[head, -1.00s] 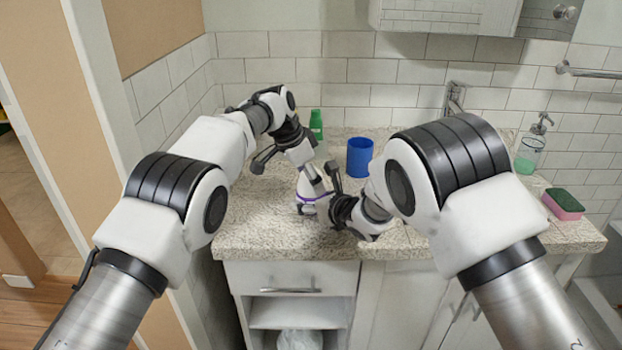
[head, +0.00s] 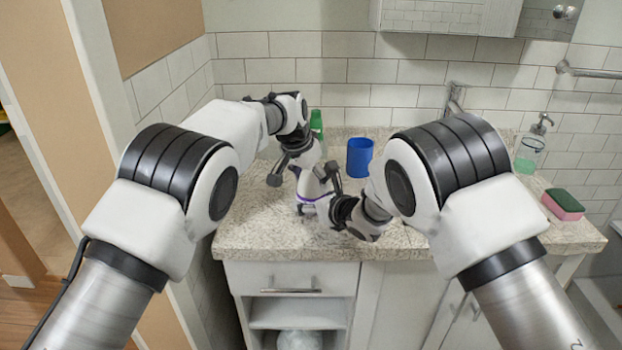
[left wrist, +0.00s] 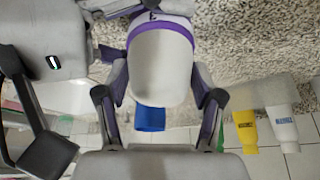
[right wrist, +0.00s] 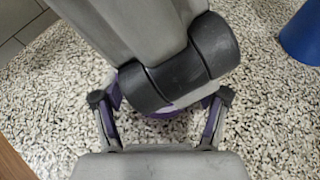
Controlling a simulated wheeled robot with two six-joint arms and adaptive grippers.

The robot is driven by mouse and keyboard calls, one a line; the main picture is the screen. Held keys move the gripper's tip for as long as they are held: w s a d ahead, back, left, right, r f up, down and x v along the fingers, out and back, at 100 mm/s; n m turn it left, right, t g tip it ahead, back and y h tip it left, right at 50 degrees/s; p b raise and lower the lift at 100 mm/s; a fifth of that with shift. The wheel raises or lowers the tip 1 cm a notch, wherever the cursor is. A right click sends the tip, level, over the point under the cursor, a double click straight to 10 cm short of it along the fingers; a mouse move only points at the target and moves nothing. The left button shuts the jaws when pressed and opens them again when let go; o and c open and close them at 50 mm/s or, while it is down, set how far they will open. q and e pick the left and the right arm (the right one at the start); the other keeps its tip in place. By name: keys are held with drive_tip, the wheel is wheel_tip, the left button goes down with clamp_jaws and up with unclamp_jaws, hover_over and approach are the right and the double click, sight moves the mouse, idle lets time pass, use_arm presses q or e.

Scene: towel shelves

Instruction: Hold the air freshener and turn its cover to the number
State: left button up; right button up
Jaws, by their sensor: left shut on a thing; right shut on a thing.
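The air freshener (head: 307,190) stands on the counter's left part, with a white cover above a purple band. My left gripper (head: 310,172) is shut on the white cover (left wrist: 160,68) from above; the fingers sit on both sides in the left wrist view. A small dark mark (left wrist: 153,15) shows beside the purple band (left wrist: 160,30); I cannot read it. My right gripper (head: 322,202) is shut on the freshener's lower part from the right. In the right wrist view my left gripper's parts hide most of the freshener, and only some purple (right wrist: 160,112) shows.
A blue cup (head: 360,157) and a green bottle (head: 316,124) stand behind the freshener. A soap bottle (head: 530,146) and a sponge (head: 563,204) are at the right. Yellow (left wrist: 245,130) and white (left wrist: 282,125) bottles show in the left wrist view. The counter's middle right is clear.

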use_arm(q)
drive_tip(key=shift+f+n+y, duration=0.15)
drive_tip(key=shift+n+y, duration=0.25)
drive_tip(key=shift+n, duration=0.7)
drive_tip(key=shift+t, duration=0.3)
drive_tip(key=o, duration=1.2)
drive_tip(key=shift+w, duration=0.1)
